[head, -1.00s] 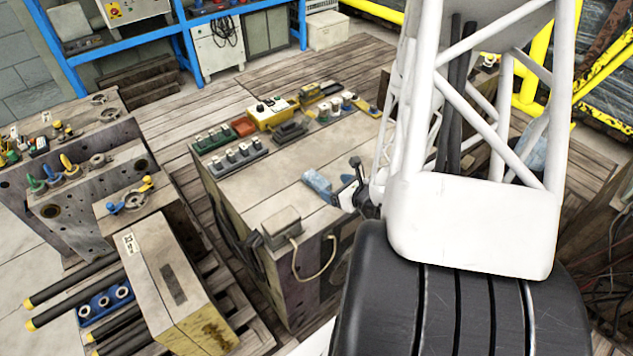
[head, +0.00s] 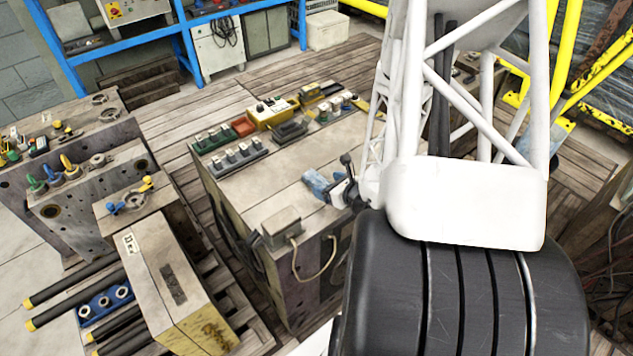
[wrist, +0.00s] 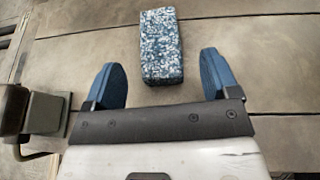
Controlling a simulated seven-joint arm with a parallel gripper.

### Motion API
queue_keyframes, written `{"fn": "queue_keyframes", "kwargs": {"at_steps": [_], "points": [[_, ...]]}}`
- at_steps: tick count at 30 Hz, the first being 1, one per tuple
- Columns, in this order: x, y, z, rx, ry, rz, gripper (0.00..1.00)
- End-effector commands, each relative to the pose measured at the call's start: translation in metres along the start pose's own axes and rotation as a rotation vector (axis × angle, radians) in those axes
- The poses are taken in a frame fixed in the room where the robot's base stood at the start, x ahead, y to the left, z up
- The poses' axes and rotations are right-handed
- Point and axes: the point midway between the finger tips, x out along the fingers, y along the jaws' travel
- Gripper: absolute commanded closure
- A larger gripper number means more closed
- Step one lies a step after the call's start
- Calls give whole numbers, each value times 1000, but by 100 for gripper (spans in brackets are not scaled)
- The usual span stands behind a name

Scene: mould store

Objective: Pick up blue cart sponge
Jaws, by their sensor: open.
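The blue cart sponge is a speckled blue and white block (wrist: 161,42) lying on a flat grey-brown top in the wrist view. It also shows in the head view as a blue block (head: 316,184) near the right edge of the machine block's top. My gripper (wrist: 163,72) is open, with one blue finger to either side of the sponge's near end in the picture and clear gaps on both sides. Most of the sponge lies beyond the fingertips. In the head view my gripper (head: 338,188) is just right of the sponge, partly hidden by my arm.
The sponge lies on a large block (head: 275,190). A grey box (head: 281,226) with a cable stands at its front edge; it also shows at left in the wrist view (wrist: 45,113). A yellow box (head: 270,112), a red tray (head: 243,126) and a green rack (head: 230,157) line the back.

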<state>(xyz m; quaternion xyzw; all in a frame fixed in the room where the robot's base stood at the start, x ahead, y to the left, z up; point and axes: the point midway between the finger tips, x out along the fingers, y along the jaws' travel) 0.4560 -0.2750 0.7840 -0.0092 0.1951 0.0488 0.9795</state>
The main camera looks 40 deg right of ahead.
Motion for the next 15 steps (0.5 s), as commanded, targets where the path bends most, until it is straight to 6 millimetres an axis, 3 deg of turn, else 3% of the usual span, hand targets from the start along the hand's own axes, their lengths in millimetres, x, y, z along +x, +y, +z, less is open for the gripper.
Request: {"fn": "queue_keyframes", "kwargs": {"at_steps": [9,15], "points": [[28,0,0,0,0,1,19],[33,0,0,-1,-1,0,19]]}}
